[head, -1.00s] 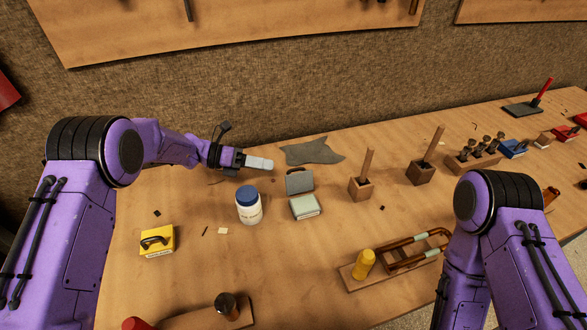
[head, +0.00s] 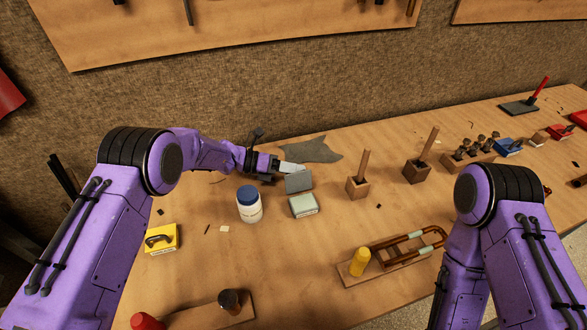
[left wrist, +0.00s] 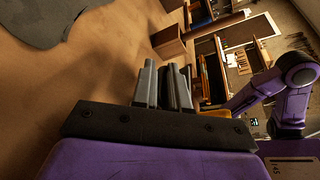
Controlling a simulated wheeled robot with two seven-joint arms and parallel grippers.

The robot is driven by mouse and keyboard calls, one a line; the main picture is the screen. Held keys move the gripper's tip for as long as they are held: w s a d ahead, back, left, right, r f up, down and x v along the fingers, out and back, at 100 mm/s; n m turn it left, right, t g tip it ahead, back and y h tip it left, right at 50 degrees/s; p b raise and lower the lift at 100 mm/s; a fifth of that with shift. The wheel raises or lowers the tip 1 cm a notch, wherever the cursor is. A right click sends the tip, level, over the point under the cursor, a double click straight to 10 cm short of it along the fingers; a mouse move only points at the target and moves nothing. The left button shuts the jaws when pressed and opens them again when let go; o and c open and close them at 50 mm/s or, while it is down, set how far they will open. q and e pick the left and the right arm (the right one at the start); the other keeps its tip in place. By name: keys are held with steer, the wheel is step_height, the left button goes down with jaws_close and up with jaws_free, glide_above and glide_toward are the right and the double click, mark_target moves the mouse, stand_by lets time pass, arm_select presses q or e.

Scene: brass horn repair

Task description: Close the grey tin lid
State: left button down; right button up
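The grey tin (head: 303,206) stands on the bench, its pale box part in front. Its grey lid (head: 298,184) stands open, raised at the back edge of the box. My left gripper (head: 291,167) is just behind the lid's top edge, its pale fingers pointing right. I cannot tell whether they touch the lid. In the left wrist view the fingers (left wrist: 163,86) are close together with nothing clearly held between them. My right gripper is out of view.
A white jar with a blue cap (head: 249,205) stands close left of the tin. A grey cloth (head: 312,150) lies behind the lid. A wooden block with a handle (head: 358,186) stands to the right. A yellow box (head: 161,239) is at front left.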

mark_target(298, 174)
arm_select(q)
steer(key=shift+r, duration=0.1)
steer(key=shift+s+d+r+m+t+y, duration=0.1)
steer(key=shift+s+r+m+t+y, duration=0.2)
steer(key=shift+m, duration=0.3)
steer(key=shift+s+d+r+m+t+y+b, duration=0.15)
steer(key=shift+s+m+b, duration=0.1)
steer(key=shift+m+b, duration=0.2)
steer(key=shift+s+d+r+m+t+y+b, duration=0.15)
steer(key=shift+s+m+b, duration=0.1)
steer(key=shift+m+b, duration=0.15)
steer(key=shift+s+d+r+m+t+y+b, duration=0.1)
steer(key=shift+s+r+m+t+y+b, duration=0.1)
steer(key=shift+s+m+t+b, duration=0.45)
steer(key=shift+s+d+r+m+t+y+b, duration=0.1)
steer(key=shift+m+y+b, duration=0.15)
steer(key=shift+b, duration=0.75)
steer(key=c, duration=1.5)
jaws_free()
steer(key=shift+r, duration=0.1)
